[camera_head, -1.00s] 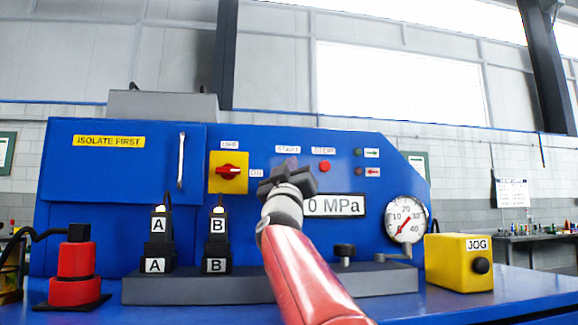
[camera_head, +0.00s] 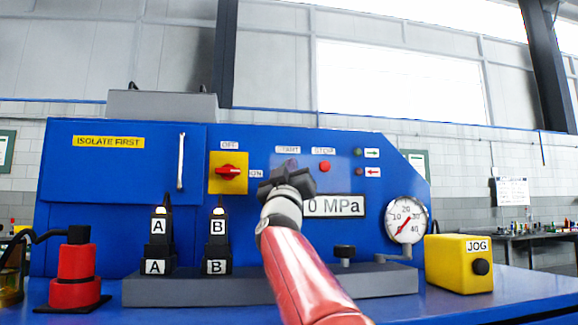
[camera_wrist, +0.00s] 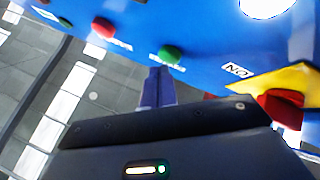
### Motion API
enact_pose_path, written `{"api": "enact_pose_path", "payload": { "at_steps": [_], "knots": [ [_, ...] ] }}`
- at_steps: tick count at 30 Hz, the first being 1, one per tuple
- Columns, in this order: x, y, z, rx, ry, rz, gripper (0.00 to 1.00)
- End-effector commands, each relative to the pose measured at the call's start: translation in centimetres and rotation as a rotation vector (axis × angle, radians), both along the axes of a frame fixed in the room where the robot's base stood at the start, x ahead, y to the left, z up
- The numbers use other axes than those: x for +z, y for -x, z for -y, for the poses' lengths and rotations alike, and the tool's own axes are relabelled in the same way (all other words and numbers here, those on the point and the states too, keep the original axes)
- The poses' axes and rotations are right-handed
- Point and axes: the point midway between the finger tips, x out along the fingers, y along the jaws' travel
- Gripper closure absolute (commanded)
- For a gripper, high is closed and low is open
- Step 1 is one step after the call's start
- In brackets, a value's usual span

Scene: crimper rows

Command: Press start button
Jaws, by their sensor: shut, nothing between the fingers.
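The green start button (camera_wrist: 169,54) shows in the wrist view on the blue panel, with a small label beside it. In the head view it is hidden behind my gripper (camera_head: 290,164), just below the START label (camera_head: 288,150). In the wrist view my gripper's fingers (camera_wrist: 158,78) are shut together and empty, pointing at the panel. Their tips appear close beside the green button; I cannot tell whether they touch it. The blue machine panel (camera_head: 345,172) stands upright in front of me.
The red stop button (camera_head: 324,167) is right of START. The yellow switch plate with red knob (camera_head: 229,172) is to the left. A pressure display (camera_head: 345,205) lies below, partly covered by my gripper. The gauge (camera_head: 406,220) and yellow JOG box (camera_head: 459,263) stand right.

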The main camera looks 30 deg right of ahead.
Motion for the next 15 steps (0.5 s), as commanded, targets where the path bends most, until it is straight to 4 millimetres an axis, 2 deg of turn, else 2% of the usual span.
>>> {"api": "enact_pose_path", "payload": {
  "at_steps": [15],
  "knots": [
    [0.02,-0.62,0.19,-0.001,0.001,0.0,1.0]
  ]
}}
